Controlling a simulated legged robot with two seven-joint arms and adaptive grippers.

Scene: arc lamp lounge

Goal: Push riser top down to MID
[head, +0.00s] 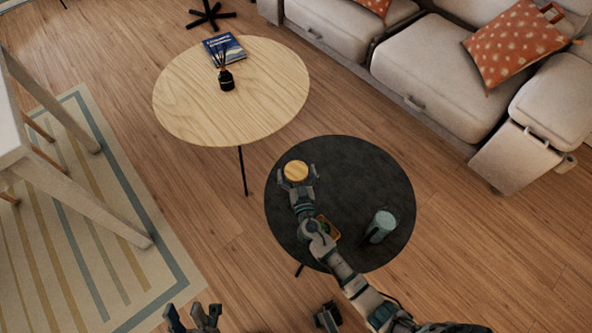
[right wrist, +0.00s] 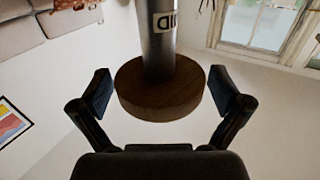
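The riser's round wooden top (head: 296,170) is over the left part of the black round table in the head view. In the right wrist view, which looks upside down, the top (right wrist: 160,92) is a brown disc on a grey metal column (right wrist: 157,40). A pale label (right wrist: 166,21) on the column seems to read MID, inverted. My right gripper (head: 297,178) is open, with a finger on either side of the disc. The wrist view shows gaps between the fingers (right wrist: 160,92) and the disc. My left gripper (head: 193,318) is open and empty at the bottom edge.
The black table (head: 345,155) also holds a green cup (head: 381,225) and a small item (head: 327,228) partly behind my right arm. A light wood table (head: 180,110) with a book (head: 224,48) and a dark bottle (head: 226,80) stands behind. A sofa (head: 430,75) is at upper right.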

